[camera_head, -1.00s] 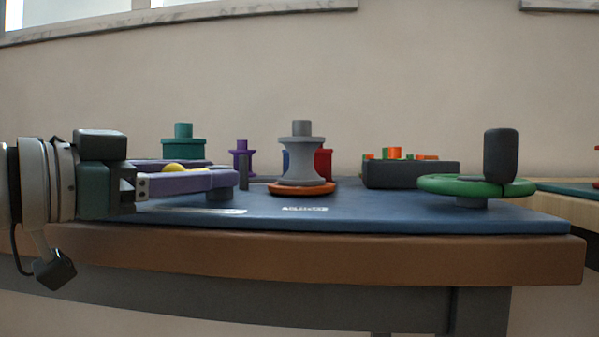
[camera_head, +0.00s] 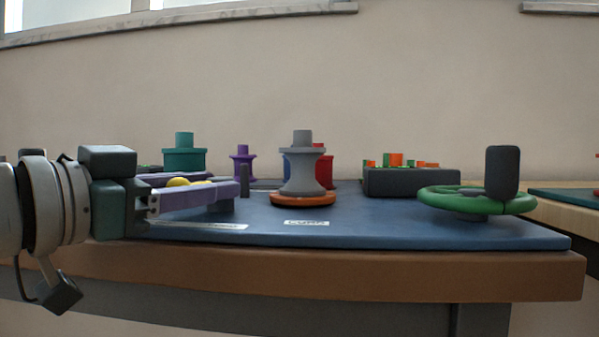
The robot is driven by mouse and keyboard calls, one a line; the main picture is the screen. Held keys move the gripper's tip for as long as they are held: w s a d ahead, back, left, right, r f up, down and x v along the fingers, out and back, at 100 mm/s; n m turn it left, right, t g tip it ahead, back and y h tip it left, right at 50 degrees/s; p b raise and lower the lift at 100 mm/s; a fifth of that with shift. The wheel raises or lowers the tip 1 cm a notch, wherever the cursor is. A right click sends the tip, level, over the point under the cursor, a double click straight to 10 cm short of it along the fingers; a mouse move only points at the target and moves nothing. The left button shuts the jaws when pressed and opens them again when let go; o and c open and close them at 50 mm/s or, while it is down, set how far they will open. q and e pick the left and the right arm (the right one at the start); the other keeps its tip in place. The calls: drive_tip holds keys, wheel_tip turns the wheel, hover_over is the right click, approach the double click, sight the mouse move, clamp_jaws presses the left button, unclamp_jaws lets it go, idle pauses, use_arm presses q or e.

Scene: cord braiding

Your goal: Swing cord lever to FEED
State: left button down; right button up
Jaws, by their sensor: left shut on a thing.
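My left gripper (camera_head: 220,184) reaches in from the left over the blue board (camera_head: 400,222), low and level. Its two long lavender fingers are shut on a rounded yellow knob (camera_head: 178,182), which I take to be the handle of the cord lever. Only the top of the knob shows between the fingers; the lever's arm and pivot are mostly hidden. A white label strip (camera_head: 200,226) lies on the board below the fingers, too flat to read. No FEED mark is legible. My right gripper is not in view.
A grey spool (camera_head: 302,168) on an orange disc stands mid-board, with purple (camera_head: 242,165) and teal (camera_head: 184,152) spools behind left. A dark box (camera_head: 410,182) with orange and green bits sits right of centre. A green wheel (camera_head: 452,201) with a dark upright handle is at right.

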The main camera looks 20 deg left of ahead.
use_arm(q)
drive_tip(key=shift+d+r+n+y+p, duration=0.15)
drive_tip(key=shift+n+y+p, duration=0.25)
drive_tip(key=shift+y, duration=0.15)
drive_tip(key=shift+d+r+n+y+p, duration=0.15)
drive_tip(key=shift+n+y+p, duration=0.1)
drive_tip(key=shift+n+y, duration=0.25)
drive_tip(key=shift+d+f+n+y+p, duration=0.1)
drive_tip(key=shift+n+y+p, duration=0.2)
drive_tip(key=shift+y, duration=0.35)
drive_tip(key=shift+d+f+n+y+p, duration=0.1)
drive_tip(key=shift+n+y, duration=0.3)
drive_tip(key=shift+y, duration=0.2)
drive_tip(key=shift+d+f+n+y, duration=0.15)
drive_tip(key=shift+n+y, duration=0.55)
drive_tip(key=shift+y, duration=0.4)
drive_tip(key=shift+w+d+n+g+y+b, duration=0.15)
drive_tip(key=shift+n+g+y+b, duration=0.35)
drive_tip(key=shift+n+y, duration=0.95)
drive_tip(key=shift+y, duration=0.65)
drive_tip(key=c, duration=0.6)
unclamp_jaws()
drive_tip(key=shift+d, duration=0.1)
